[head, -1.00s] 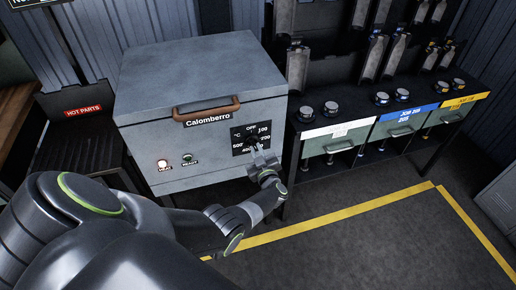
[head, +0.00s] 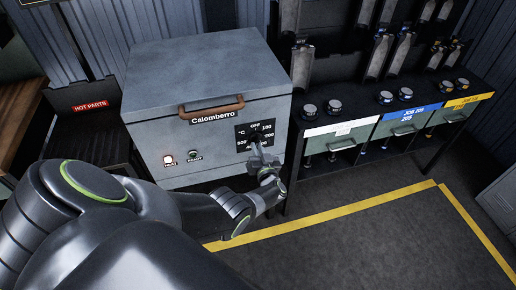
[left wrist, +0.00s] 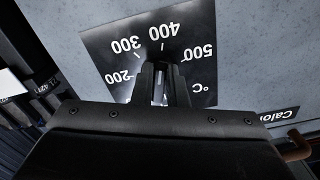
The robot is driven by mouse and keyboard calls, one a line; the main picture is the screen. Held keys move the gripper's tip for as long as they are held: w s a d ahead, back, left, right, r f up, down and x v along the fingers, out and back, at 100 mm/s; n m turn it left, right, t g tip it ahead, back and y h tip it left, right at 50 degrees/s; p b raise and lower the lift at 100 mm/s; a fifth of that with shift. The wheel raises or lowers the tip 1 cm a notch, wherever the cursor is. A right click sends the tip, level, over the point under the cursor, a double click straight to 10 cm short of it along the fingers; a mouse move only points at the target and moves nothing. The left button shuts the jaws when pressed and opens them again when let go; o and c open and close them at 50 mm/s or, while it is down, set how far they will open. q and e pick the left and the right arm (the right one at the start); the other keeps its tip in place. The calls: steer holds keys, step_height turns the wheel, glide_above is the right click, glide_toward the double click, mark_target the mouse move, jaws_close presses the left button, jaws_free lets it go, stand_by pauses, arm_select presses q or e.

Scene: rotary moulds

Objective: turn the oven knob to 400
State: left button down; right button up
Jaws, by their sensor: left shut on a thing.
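The grey oven (head: 205,70) labelled Calomberro stands at centre left in the head view. Its black dial plate (head: 241,131) is on the right of the front face, marked OFF, 100, 200 and on to 500. In the left wrist view the dial plate (left wrist: 105,55) appears upside down, with 200, 300, 400 and 500 readable. My left gripper (head: 257,146) is at the dial, shut on the knob; it also shows in the left wrist view (left wrist: 160,80). The fingers hide the knob and its pointer, so its setting cannot be read. My right gripper is not in view.
A HOT PARTS rack (head: 92,107) stands left. A bench with labelled drawers (head: 338,141) stands close on the right. The floor in front is clear.

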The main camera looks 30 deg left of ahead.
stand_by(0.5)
arm_select(q)
steer(key=c, duration=1.4)
jaws_free()
steer(key=shift+c, duration=0.2)
steer(key=shift+s, duration=0.1)
steer(key=p+v, duration=0.3)
steer(key=v, duration=1.4)
steer(key=shift+d, duration=0.2)
